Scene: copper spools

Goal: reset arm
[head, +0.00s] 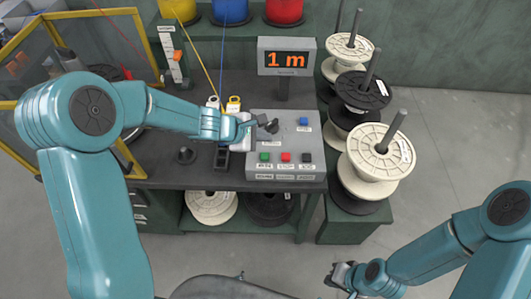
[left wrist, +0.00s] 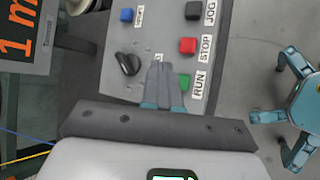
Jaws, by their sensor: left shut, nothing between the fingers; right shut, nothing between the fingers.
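My left gripper (head: 268,127) reaches in from the left over the grey control box (head: 315,158). It is shut and empty. In the left wrist view its shut fingers (left wrist: 160,75) hang over the box face, between the black knob (left wrist: 127,64) and the red STOP button (left wrist: 188,46). The green RUN button (left wrist: 185,82) lies beside them; I cannot tell whether the fingers touch the box. My right gripper (head: 338,272) is low at the bottom, shut and empty, away from the bench.
A display (head: 287,57) reading "1 m" stands behind the box. Spools on posts (head: 381,152) line the right side. A yellow-framed guard (head: 65,45) is at left. Coloured spools (head: 284,10) sit at the back. Open floor (head: 455,140) lies at right.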

